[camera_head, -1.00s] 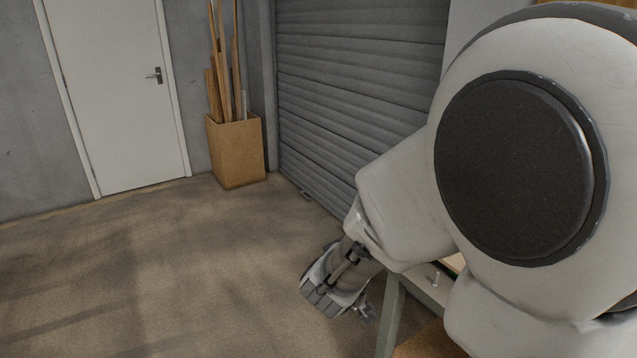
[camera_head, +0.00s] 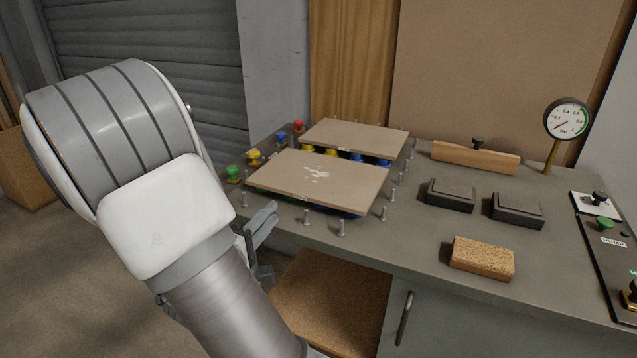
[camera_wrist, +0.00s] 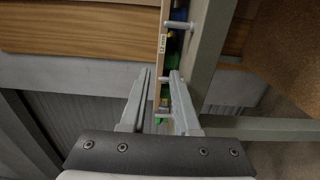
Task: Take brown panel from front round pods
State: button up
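The front tan-brown panel (camera_head: 345,186) lies flat on round pods at the left end of the grey press table, with white patches on top. Its edge also shows in the wrist view (camera_wrist: 164,20), with a small white label and coloured pods beside it. The pods under it are mostly hidden. My gripper (camera_head: 268,238) is open and empty at the table's front-left edge, just short of the panel's near side. In the wrist view my gripper (camera_wrist: 161,75) has its fingers apart, with the panel edge seen between and beyond them.
A second similar panel (camera_head: 353,135) lies behind on blue and yellow pods. Several metal pins stand around both panels. Loose pods (camera_head: 254,158) stand left. A cork block (camera_head: 482,258), two dark blocks (camera_head: 451,195) and a gauge (camera_head: 567,119) are to the right.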

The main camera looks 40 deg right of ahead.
aim_at(293, 195)
jog(key=b+x, duration=0.1)
jog(key=x, duration=0.3)
jog(key=shift+w+d, duration=0.1)
jog(key=shift+d, duration=0.2)
jog(key=b+x, duration=0.1)
jog(key=x, duration=0.2)
jog(key=b+x, duration=0.1)
jog(key=shift+d+f+b, duration=0.2)
jog(key=shift+d+b, duration=0.1)
jog(key=shift+d, duration=0.15)
jog(key=shift+d+r, duration=0.1)
jog(key=shift+d, duration=0.15)
grip_shut()
dwell(0.5)
